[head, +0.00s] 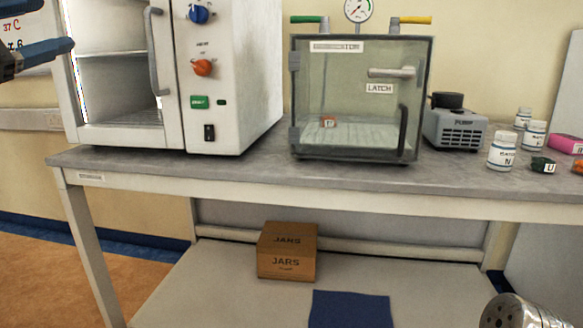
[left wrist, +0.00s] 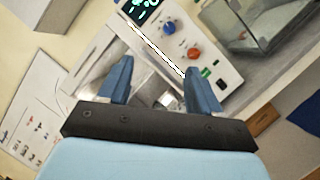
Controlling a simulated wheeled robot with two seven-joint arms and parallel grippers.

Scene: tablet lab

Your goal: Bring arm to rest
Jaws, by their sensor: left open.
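My left gripper (head: 45,50) is at the upper left edge of the head view, in front of the white oven-like cabinet (head: 245,85). Its blue fingers are apart with nothing between them. The left wrist view shows the same open gripper (left wrist: 157,85), with the cabinet (left wrist: 205,45) beyond its fingers. My right gripper does not show; a perforated metal part at the lower right corner of the head view is too cropped to tell.
The grey bench (head: 250,172) holds a clear chamber (head: 350,90) with a small orange-red item inside, a pump (head: 455,130) and white bottles (head: 502,150). A JARS box (head: 287,252) and a blue mat (head: 350,310) lie on the lower shelf.

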